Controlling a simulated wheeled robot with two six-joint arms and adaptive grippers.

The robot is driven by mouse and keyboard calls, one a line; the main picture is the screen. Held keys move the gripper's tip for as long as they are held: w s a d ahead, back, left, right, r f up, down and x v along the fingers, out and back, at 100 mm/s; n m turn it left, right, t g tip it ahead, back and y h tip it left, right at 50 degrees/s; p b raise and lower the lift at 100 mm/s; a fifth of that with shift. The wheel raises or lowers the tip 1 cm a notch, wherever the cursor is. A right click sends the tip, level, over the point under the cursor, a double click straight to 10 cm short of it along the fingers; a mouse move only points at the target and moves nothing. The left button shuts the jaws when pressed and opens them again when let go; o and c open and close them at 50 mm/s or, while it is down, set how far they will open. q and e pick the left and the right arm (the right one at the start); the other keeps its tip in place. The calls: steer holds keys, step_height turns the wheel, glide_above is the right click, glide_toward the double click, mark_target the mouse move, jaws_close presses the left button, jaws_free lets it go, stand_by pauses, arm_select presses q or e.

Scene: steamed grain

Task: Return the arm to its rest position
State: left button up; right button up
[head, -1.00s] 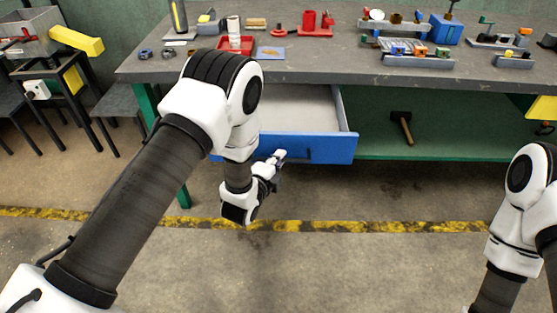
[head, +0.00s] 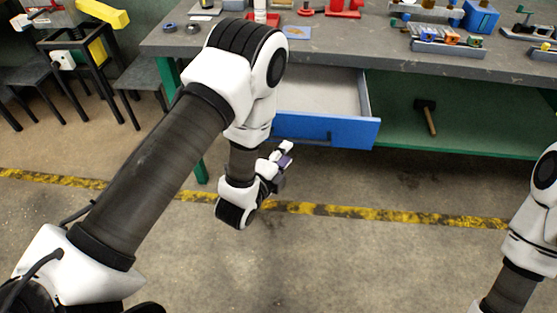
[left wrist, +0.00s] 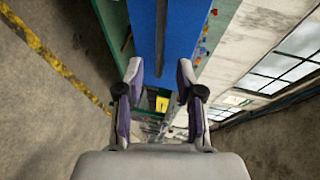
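My left arm comes in from the left in the head view and bends down in front of the workbench. My left gripper (head: 287,158) hangs in front of and below the blue drawer front (head: 345,132), apart from it. In the left wrist view the two fingers of the left gripper (left wrist: 160,85) stand apart with nothing between them, and the blue drawer front (left wrist: 168,30) shows beyond. The drawer (head: 315,92) stands pulled out and its visible inside is empty. My right arm shows at the right edge of the head view; its gripper is out of frame.
The grey workbench (head: 385,65) holds red, blue and grey parts along its back. A hammer (head: 427,115) lies on the green lower shelf (head: 400,95). Stools and a black stand with a yellow part (head: 97,50) are at the left. The floor in front is clear.

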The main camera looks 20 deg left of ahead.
arm_select(q)
steer(key=v, duration=0.3)
steer(key=shift+s, duration=0.4)
steer(key=s+a+f+n+g+p, duration=0.1)
steer(key=s+f+n+g, duration=0.3)
steer(key=s, duration=0.4)
steer(key=s+a+f+n+g+y+p, duration=0.1)
steer(key=s+a+f+n+g+p, duration=0.1)
steer(key=s+n+g, duration=0.4)
steer(key=s+a+f+n+g+y+p, duration=0.1)
steer(key=s+f+n+g+p, duration=0.2)
steer(key=s+n, duration=0.6)
step_height(320, 180, down, 3)
steer(key=s+g, duration=0.2)
steer(key=s, duration=0.1)
steer(key=shift+a+g+p, duration=0.4)
